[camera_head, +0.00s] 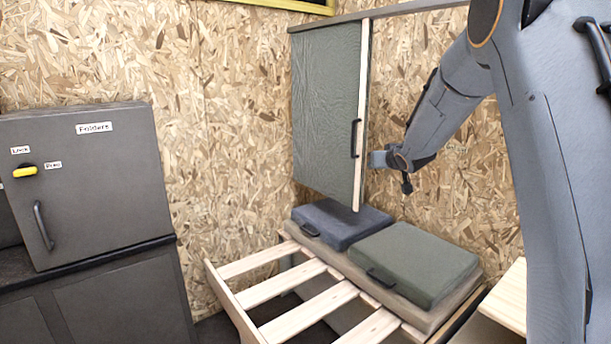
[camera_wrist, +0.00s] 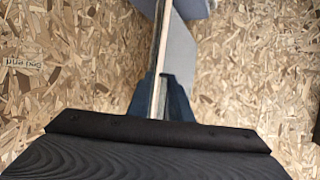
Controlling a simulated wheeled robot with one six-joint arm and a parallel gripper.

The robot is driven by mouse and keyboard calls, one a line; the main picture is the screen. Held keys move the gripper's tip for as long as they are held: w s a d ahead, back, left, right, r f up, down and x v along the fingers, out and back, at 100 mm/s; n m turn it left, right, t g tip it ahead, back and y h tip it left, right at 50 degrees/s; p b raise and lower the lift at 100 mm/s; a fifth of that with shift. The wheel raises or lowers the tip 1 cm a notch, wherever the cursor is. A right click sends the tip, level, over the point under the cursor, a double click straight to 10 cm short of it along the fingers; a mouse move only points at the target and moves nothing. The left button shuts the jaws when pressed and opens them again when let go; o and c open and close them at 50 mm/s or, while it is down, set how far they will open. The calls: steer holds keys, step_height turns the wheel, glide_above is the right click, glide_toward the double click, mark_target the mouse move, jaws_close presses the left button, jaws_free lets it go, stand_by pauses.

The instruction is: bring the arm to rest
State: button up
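My arm reaches in from the right in the head view, bent down at its outer joint. My gripper (camera_head: 376,159) is beside the pale free edge of a grey-green hanging panel (camera_head: 325,100), just right of its dark handle (camera_head: 355,138). In the wrist view, the two dark blue fingers of my gripper (camera_wrist: 159,97) stand apart, with the panel's pale edge (camera_wrist: 161,60) showing between them. I cannot tell whether either finger touches the panel. No held object shows.
A slatted wooden frame (camera_head: 297,289) with a blue-grey cushion (camera_head: 340,222) and a green cushion (camera_head: 415,262) lies below the panel. A dark cabinet (camera_head: 90,185) stands at the left. Chipboard walls (camera_head: 240,150) close in the back.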

steer(key=s+a+f+g, duration=0.2)
steer(key=s+f+g, duration=0.2)
steer(key=s, duration=1.3)
steer(key=s+a+f+g+p, duration=0.1)
steer(key=s+f+g, duration=0.4)
steer(key=s, duration=1.3)
steer(key=s+a+f+g+h, duration=0.1)
steer(key=s+a+f+g, duration=0.2)
steer(key=s, duration=1.5)
step_height(320, 180, down, 3)
steer(key=shift+a+r+m+g, duration=0.1)
steer(key=shift+a+m+g, duration=0.25)
steer(key=shift+g, duration=0.35)
steer(key=shift+w+d, duration=0.15)
